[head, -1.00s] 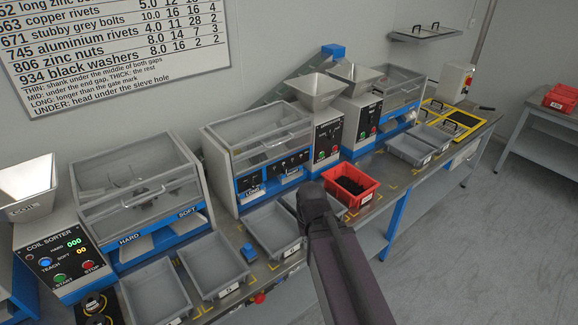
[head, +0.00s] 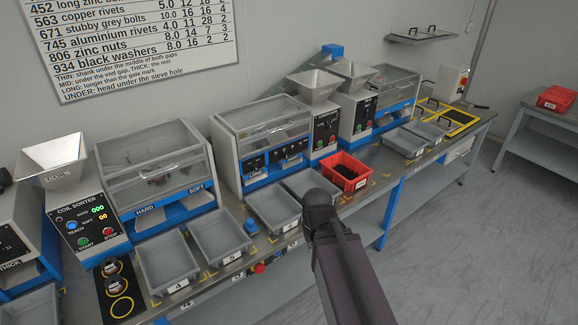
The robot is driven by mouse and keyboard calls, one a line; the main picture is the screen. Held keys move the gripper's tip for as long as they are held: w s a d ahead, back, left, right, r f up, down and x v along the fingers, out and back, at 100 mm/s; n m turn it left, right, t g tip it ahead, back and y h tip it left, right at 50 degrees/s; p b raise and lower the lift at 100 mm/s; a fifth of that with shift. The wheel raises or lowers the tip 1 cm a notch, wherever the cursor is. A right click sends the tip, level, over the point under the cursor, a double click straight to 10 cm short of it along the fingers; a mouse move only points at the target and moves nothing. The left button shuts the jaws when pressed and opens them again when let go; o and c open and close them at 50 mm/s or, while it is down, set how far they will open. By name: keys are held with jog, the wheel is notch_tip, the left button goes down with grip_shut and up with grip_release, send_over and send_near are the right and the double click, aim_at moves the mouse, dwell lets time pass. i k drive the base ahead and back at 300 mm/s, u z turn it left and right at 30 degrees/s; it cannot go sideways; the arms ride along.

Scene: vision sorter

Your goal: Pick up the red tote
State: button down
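The red tote (head: 362,184) stands on the bench in front of the sorting machines, right of the grey trays. It is upright, with small dark parts inside and a white label on its front. My arm rises from the bottom of the head view and its dark end is left of and nearer than the tote, in front of a grey tray. My gripper's fingers are hidden behind the arm, so its opening does not show. No contact with the tote is visible. More red totes (head: 556,98) are on a side table at the far right.
Grey trays (head: 222,240) line the bench's front edge, and more (head: 402,143) stand right of the tote. Machines with clear covers (head: 150,170) and metal hoppers (head: 316,84) stand behind. The floor (head: 470,250) at right is clear.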

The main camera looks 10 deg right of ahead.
aim_at(344, 170)
jog(key=k, duration=0.2)
jog(key=u, duration=0.2)
jog(key=i, duration=1.1)
jog(key=z, duration=0.3)
